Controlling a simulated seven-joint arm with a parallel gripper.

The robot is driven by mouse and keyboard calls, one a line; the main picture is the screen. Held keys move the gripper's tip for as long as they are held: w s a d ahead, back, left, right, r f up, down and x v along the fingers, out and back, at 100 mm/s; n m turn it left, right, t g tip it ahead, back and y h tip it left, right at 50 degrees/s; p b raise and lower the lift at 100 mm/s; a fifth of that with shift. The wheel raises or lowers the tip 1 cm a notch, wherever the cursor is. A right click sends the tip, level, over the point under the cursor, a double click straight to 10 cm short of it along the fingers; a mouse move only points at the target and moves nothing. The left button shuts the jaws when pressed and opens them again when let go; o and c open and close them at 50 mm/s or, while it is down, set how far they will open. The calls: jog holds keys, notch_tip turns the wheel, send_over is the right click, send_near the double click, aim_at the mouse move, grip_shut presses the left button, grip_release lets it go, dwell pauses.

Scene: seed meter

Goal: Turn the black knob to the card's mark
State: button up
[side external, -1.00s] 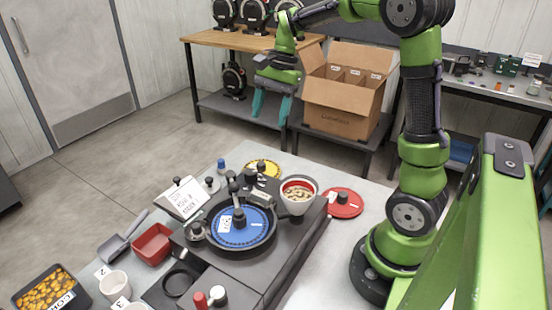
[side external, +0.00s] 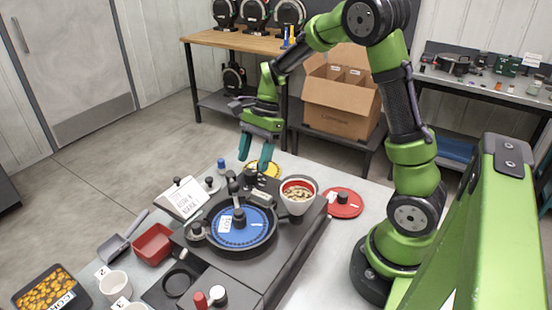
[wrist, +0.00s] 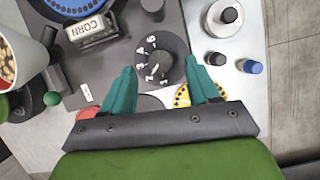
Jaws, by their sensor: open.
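The black knob (wrist: 158,66) sits on a dark round dial with white numbers along its left side. A white line on it is near the lower numbers; its exact reading is unclear. In the side view the knob (side external: 250,178) is small, behind the blue seed plate. My gripper (wrist: 162,74) is open, its teal fingers on either side of the knob's near edge in the wrist view. In the side view my gripper (side external: 255,165) hangs above that corner; contact does not show. The white card (side external: 186,198) stands at the machine's left; its print is too small to read surely.
A CORN-labelled block (wrist: 92,30) and the blue seed plate (side external: 252,230) lie close to the knob. A seed cup (side external: 298,193) stands to the right. The yellow disc (wrist: 184,97) and blue-capped piece (wrist: 250,67) are near my fingers.

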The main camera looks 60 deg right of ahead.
aim_at(251, 172)
jog(key=shift+x, duration=1.7)
jog(key=c, duration=1)
jog(key=shift+c, duration=0.2)
jog(key=shift+n, duration=0.4)
jog(key=n, duration=0.1)
jog(key=n+g, duration=0.1)
jog(key=shift+w+d+r+n, duration=0.1)
jog(key=shift+w+n, duration=0.05)
jog(key=shift+n, duration=0.25)
jog(key=shift+n+g+h, duration=0.5)
jog(key=shift+n+g, duration=0.4)
jog(key=shift+n, duration=1.2)
